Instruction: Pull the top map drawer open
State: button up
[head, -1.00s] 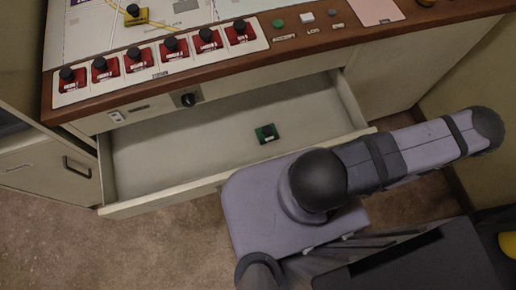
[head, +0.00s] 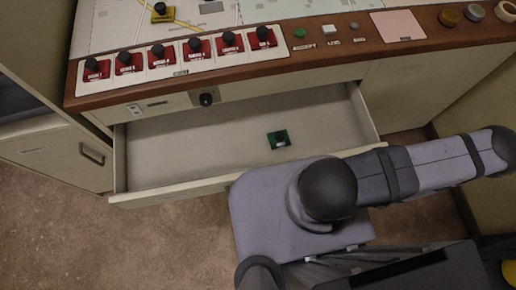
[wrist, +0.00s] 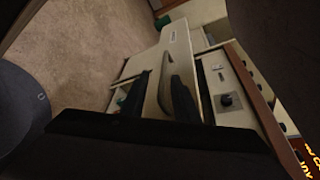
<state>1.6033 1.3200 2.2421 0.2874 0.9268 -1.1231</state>
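The top map drawer (head: 185,150) stands pulled well out below the console's brown edge, its pale interior showing in the head view. A small green block with a black knob (head: 278,139) lies on the drawer floor. In the wrist view the pale drawer front (wrist: 174,58) is close, with a dark curved handle (wrist: 181,100) on it. My gripper (wrist: 163,85) has its two dark fingers apart at the drawer front, with the handle between them, close to the right finger. Contact with the handle is unclear. In the head view my arm hides the gripper.
A cabinet with a handle (head: 92,153) stands at left. A wall is close at right. Carpet (head: 150,240) is clear in front.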

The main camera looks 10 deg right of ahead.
jog(key=s+d+r+n+g+h+p, duration=0.2)
jog(key=s+n+g+h+p, duration=0.7)
jog(key=n+g+p, duration=0.55)
jog(key=w+a+r+n+t+h+p, duration=0.65)
jog(key=w+a+n+t+p, duration=0.5)
jog(key=p, duration=0.85)
jog(key=shift+n+t+y, duration=0.45)
jog(key=shift+n+t, duration=0.15)
jog(key=shift+n, duration=0.2)
jog(key=shift+s+f+b, duration=0.1)
jog(key=shift+f+b, duration=2.4)
jog(key=shift+f, duration=0.95)
